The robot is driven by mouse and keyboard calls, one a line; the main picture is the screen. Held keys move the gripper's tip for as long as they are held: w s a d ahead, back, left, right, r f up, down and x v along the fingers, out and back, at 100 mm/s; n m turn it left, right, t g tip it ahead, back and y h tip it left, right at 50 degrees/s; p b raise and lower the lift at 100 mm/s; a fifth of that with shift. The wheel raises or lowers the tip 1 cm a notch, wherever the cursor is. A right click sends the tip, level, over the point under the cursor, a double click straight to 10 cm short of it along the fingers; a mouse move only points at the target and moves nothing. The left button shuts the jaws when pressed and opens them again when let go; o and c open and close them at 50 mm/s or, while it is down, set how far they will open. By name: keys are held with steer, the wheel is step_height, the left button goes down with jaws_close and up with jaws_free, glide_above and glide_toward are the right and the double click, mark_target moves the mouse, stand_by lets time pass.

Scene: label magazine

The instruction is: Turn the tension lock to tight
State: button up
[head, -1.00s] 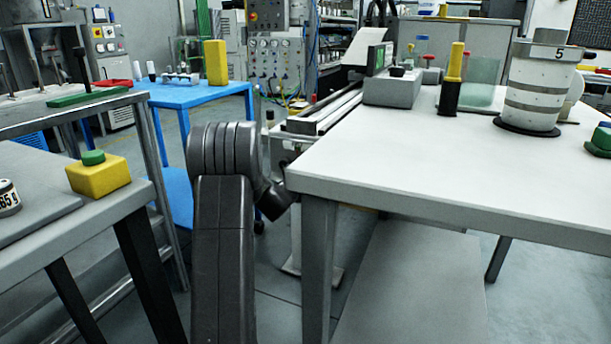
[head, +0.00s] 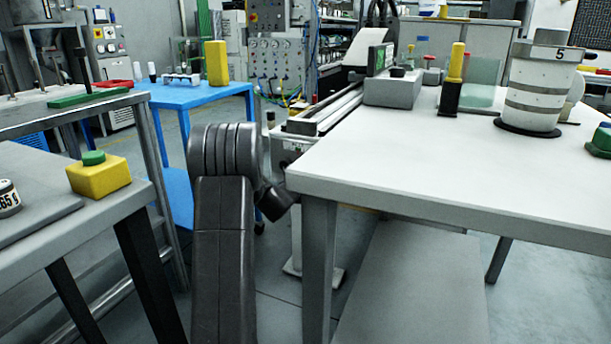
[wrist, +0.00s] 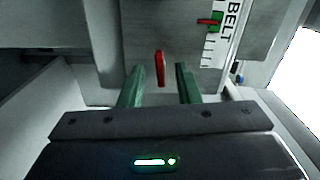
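In the wrist view, a small red lever (wrist: 160,68) stands out from a grey machine face and looks like the tension lock. It lies just beyond the fingertips, roughly midway between them. My gripper (wrist: 157,75) is open, with its two green fingers apart and nothing held between them. Whether the fingers flank the lever or stop short of it, I cannot tell. A scale marked BELT (wrist: 226,30), with a green band and a red pointer (wrist: 208,21), is at the upper right. In the head view my gripper and the lever are hidden.
In the head view, a white-topped table (head: 440,165) fills the right, with a conveyor (head: 325,112) along its far left edge. A blue table (head: 190,96) stands behind my arm. A grey bench with a yellow box (head: 99,178) is at the left.

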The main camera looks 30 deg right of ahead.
steer(key=shift+s+a, duration=0.1)
steer(key=p+v, duration=0.2)
steer(key=v, duration=1.1)
steer(key=shift+s+a+p, duration=0.15)
steer(key=shift+s+p, duration=0.05)
steer(key=shift+p, duration=0.15)
steer(key=b+x, duration=0.2)
steer(key=x, duration=1.1)
steer(key=shift+w+d+b, duration=0.25)
steer(key=shift+w+b, duration=0.05)
steer(key=shift+b, duration=0.05)
steer(key=shift+s+a, duration=0.1)
